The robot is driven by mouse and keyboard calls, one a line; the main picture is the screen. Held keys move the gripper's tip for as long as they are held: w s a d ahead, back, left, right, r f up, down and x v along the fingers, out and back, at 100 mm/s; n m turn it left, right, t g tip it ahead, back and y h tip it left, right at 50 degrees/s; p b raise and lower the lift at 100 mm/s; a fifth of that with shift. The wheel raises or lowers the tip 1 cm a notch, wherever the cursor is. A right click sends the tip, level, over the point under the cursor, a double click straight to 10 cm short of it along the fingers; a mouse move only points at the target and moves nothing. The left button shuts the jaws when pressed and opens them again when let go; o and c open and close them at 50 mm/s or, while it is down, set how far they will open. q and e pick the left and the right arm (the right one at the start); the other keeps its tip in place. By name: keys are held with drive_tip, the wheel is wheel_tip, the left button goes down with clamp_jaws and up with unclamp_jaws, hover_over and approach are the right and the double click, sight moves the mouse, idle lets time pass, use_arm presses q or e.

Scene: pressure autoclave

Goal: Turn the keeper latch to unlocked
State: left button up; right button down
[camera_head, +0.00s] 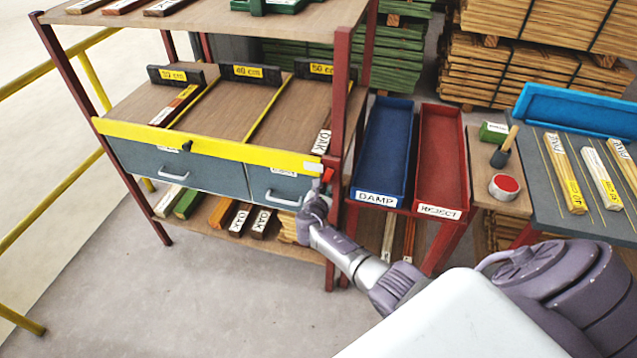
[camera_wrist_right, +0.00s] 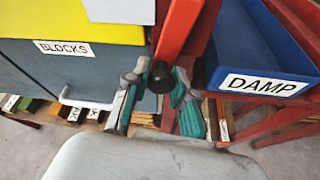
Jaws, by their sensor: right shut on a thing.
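The keeper latch shows in the wrist view as a bright red lever (camera_wrist_right: 178,30) with a round black knob (camera_wrist_right: 161,77) at its lower end. In the head view the red lever (camera_head: 327,174) is small, at the right end of the yellow rail, by the rack's front right post. My right gripper (camera_head: 316,196) reaches it from below. In the wrist view the two fingers (camera_wrist_right: 158,84) stand on either side of the knob, shut on it. The lever slants down and a little left in that view. My left gripper is not in view.
A yellow rail (camera_head: 220,148) runs above two grey drawers with white handles; the right drawer (camera_wrist_right: 85,75) is labelled BLOCKS. A white plate (camera_head: 312,167) sits beside the latch. The blue DAMP tray (camera_head: 385,140) and red REJECT tray (camera_head: 442,150) stand close on the right.

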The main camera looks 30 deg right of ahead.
drive_tip(key=shift+s+d+n+g+h+p, duration=0.4)
drive_tip(key=shift+d+n+p, duration=0.15)
drive_tip(key=shift+n, duration=0.35)
drive_tip(key=c, duration=0.9)
unclamp_jaws()
drive_tip(key=shift+s+f, duration=0.1)
drive_tip(key=shift+c, duration=0.2)
drive_tip(key=v, duration=1.2)
drive_tip(key=shift+a, duration=0.1)
